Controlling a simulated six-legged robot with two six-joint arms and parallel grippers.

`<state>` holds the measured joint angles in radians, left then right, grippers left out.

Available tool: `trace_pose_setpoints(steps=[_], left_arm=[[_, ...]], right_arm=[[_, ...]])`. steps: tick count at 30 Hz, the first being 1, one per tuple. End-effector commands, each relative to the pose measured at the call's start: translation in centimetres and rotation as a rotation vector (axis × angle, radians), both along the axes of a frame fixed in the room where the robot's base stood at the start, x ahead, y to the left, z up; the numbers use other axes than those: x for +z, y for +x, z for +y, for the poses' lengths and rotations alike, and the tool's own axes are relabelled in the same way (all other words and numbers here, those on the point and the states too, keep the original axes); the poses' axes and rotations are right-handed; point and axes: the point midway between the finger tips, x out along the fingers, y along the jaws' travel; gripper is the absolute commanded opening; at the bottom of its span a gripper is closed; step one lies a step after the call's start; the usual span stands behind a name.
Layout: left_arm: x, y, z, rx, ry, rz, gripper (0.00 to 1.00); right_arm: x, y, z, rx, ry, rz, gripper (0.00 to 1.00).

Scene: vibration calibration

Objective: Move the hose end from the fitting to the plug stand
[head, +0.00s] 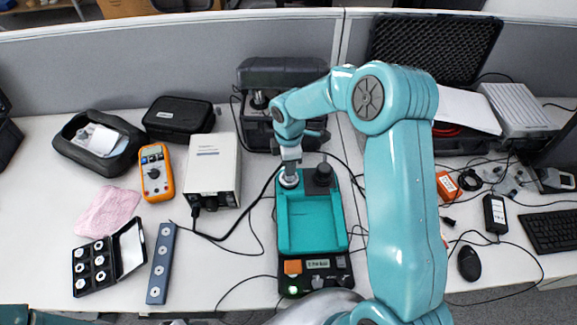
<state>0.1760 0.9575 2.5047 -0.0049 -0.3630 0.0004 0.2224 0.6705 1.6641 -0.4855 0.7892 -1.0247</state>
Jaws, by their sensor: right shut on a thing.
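My right gripper (289,169) points down at the upper left of the teal device (312,254). It is shut on a small silver round piece (288,182) at the device's top left corner. I cannot tell whether this piece is the hose end or part of the device, or whether it is lifted. A dark knob (323,174) stands just right of it. No hose, fitting or plug stand can be clearly made out. My left gripper is not in view.
Left of the device are a white box (212,165), an orange multimeter (156,172), a blue bar (161,263) with white discs and an open black case (92,268). Black cables cross the table. A dark case (282,85) stands behind. A mouse (470,264) lies right.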

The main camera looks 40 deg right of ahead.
Motion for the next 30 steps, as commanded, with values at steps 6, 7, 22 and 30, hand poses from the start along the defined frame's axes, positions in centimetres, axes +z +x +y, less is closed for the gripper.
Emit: trace_pose_setpoints(steps=[6,7,22,30], left_arm=[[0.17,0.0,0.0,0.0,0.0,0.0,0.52],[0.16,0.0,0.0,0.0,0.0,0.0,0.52],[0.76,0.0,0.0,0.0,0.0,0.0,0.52],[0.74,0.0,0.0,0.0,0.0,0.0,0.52]], right_arm=[[0.03,0.08,-0.1,0.058,-0.003,-0.003,0.0],[0.02,0.08,-0.11,0.058,-0.003,-0.003,0.0],[0.08,0.05,-0.16,0.211,-0.005,-0.002,0.0],[0.03,0.04,-0.17,0.229,-0.005,-0.002,0.0]])
